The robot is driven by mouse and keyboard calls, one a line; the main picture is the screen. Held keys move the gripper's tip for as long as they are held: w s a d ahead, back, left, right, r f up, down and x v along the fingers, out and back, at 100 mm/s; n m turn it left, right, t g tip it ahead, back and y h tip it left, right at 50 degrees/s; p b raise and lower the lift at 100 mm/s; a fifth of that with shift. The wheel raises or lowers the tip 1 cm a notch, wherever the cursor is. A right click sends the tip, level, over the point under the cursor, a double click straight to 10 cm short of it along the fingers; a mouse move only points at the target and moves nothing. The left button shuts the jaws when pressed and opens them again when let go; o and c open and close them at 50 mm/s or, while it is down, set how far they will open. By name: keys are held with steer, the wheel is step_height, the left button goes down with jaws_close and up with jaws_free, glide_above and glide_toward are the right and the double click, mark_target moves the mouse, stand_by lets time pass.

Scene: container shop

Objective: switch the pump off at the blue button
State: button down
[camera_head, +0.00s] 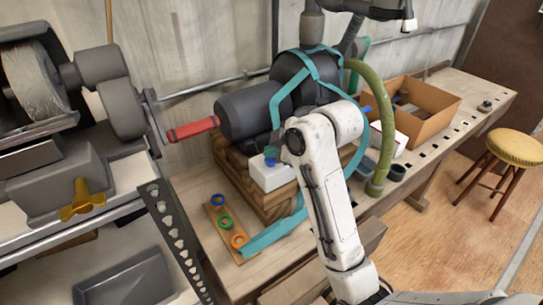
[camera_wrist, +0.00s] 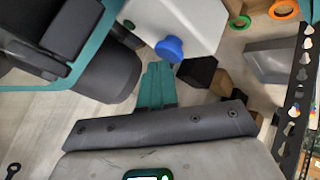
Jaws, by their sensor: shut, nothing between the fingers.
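The blue button (camera_head: 270,162) sits on a white box (camera_head: 262,179) on the wooden blocks beside the dark pump (camera_head: 248,112). In the wrist view the blue button (camera_wrist: 170,48) sticks out from the near edge of the white box (camera_wrist: 190,22). My gripper (camera_wrist: 159,66) shows teal fingers, shut and empty, with the tips close beside the blue button. I cannot tell whether they touch it. In the head view my white arm hides most of the gripper.
Blue, green (camera_head: 226,222) and orange rings lie on a wooden board on the bench. Teal straps wrap the pump, and a green hose (camera_head: 384,120) hangs right of my arm. A cardboard box (camera_head: 425,115) stands further right, a stool (camera_head: 516,148) beyond the bench.

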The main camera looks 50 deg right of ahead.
mark_target(273, 161)
steer(key=shift+r, duration=0.3)
step_height(273, 161, up, 6)
steer(key=p, duration=0.7)
steer(key=shift+f, duration=0.1)
